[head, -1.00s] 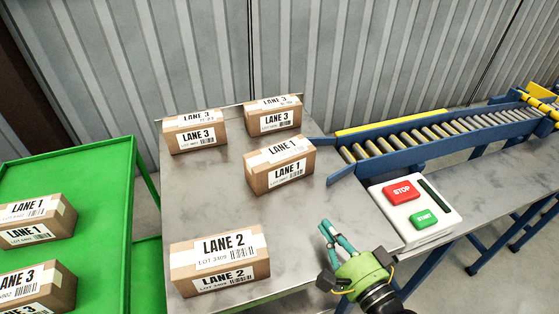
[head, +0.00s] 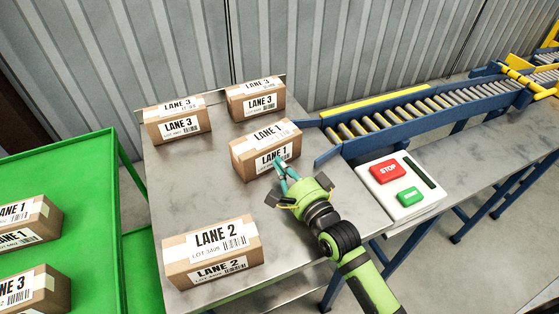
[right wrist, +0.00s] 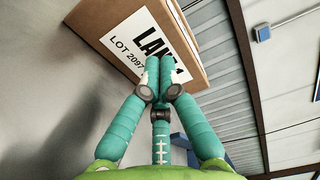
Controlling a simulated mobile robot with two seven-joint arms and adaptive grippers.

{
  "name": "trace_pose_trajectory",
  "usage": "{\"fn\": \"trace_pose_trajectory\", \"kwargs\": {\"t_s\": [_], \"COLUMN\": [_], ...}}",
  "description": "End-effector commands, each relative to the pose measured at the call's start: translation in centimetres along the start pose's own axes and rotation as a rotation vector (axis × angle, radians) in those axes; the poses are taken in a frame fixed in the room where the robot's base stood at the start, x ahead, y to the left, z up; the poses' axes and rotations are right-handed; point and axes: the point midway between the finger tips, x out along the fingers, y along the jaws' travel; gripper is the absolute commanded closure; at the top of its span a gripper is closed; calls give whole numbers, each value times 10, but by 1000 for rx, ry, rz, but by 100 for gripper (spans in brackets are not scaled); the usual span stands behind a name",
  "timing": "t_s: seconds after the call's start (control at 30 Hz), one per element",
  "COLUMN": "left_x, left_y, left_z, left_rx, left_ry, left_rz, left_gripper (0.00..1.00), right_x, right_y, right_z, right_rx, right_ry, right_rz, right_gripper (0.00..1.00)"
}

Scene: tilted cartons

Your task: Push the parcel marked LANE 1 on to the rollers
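The LANE 1 parcel (head: 248,156) is a brown carton with white labels. It sits on the grey metal table (head: 195,190), just left of the roller conveyor's near end. My right gripper (head: 279,166) is at the parcel's front face, with its teal fingers shut together and nothing between them. In the right wrist view the fingertips (right wrist: 158,64) overlap the label of the parcel (right wrist: 196,22) and hide part of its lettering. I cannot tell whether they touch it. The rollers (head: 390,118) run off to the upper right between blue rails. My left gripper is not in view.
Two LANE 3 cartons (head: 180,126) stand behind and a LANE 2 carton (head: 180,259) in front. A control box (head: 397,209) with red STOP and green buttons is right of my gripper. A green cart (head: 75,180) at left holds more cartons.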

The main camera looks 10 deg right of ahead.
Motion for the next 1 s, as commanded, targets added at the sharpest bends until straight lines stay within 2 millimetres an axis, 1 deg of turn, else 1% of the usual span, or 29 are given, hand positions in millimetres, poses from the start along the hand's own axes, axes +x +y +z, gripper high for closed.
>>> {"fn": "trace_pose_trajectory", "kwargs": {"t_s": [0.03, 0.13, 0.57, 0.77, 1.0], "left_x": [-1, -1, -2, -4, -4], "left_y": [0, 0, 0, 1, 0], "left_z": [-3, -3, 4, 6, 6], "left_rx": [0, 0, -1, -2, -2], "left_ry": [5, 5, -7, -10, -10], "left_rz": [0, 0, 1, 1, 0], "left_gripper": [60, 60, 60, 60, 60], "right_x": [5, 11, 15, 36, 36], "right_y": [0, 0, 0, -1, 0], "right_z": [0, 0, 0, 0, 0], "right_rx": [1, 2, 2, 1, 1], "right_ry": [0, 0, 0, 1, 1], "right_rz": [0, 0, 0, -1, 0], "right_gripper": [100, 100, 100, 100, 100]}}
